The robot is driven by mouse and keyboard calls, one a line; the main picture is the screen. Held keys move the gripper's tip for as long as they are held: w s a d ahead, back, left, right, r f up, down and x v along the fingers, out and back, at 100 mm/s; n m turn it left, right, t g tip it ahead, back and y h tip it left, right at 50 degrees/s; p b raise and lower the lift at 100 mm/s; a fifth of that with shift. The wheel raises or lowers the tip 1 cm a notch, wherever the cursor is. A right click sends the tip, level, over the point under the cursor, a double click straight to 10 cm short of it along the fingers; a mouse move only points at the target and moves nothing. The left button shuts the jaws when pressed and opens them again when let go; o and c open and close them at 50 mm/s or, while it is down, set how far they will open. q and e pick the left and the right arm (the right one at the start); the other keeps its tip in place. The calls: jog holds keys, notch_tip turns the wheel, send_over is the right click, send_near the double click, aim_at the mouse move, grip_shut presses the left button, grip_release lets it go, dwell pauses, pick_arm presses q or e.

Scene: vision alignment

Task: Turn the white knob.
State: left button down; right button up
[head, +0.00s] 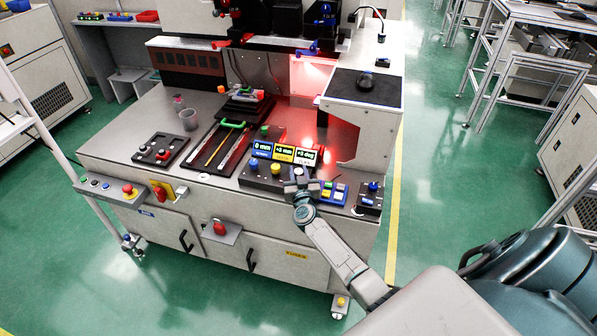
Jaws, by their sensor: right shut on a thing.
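A dark control box (262,181) stands at the front of the machine's worktop, with three displays above it reading 0 mm, +3 mm and what looks like +3 deg. A blue knob (253,164) and a yellow knob (275,168) sit on it, and the white knob (298,171) is at its right end, under the right display (306,157). My right gripper (299,180) is at the white knob and shut on it; its fingers hide part of the knob. My left gripper is not in view.
A blue keypad (334,192) lies just right of my gripper, with a blue-knobbed box (370,197) beyond it. A tray with a green handle (222,146) and a dark button panel (160,149) are to the left. A red light glows behind.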

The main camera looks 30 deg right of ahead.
jog(key=m+h+p, duration=0.1)
jog(key=g+h+p, duration=0.1)
jog(key=m+g+h+p, duration=0.1)
jog(key=shift+a+r+m+h+p, duration=0.1)
jog(key=shift+r+m+h+p, duration=0.15)
jog(key=shift+m+h+p, duration=0.1)
jog(key=shift+f+m+g+h, duration=0.1)
jog(key=shift+m+g+h, duration=0.25)
jog(key=shift+g, duration=0.15)
jog(key=shift+f+m+g+h+p, duration=0.1)
jog(key=shift+m+g+h+p, duration=0.2)
jog(key=shift+m+g+h, duration=0.25)
jog(key=m+g+h+b, duration=0.1)
jog(key=m+g+h, duration=0.1)
jog(key=g, duration=0.1)
jog(key=shift+f, duration=0.2)
jog(key=shift+m+g+h+b, duration=0.65)
jog(key=shift+m+g+b, duration=0.3)
jog(key=shift+g, duration=0.2)
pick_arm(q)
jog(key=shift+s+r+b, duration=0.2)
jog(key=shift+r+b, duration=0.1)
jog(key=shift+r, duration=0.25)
pick_arm(e)
jog(key=shift+m+g+h, duration=0.3)
jog(key=shift+m+g, duration=0.1)
jog(key=shift+g, duration=0.2)
jog(key=shift+r, duration=0.1)
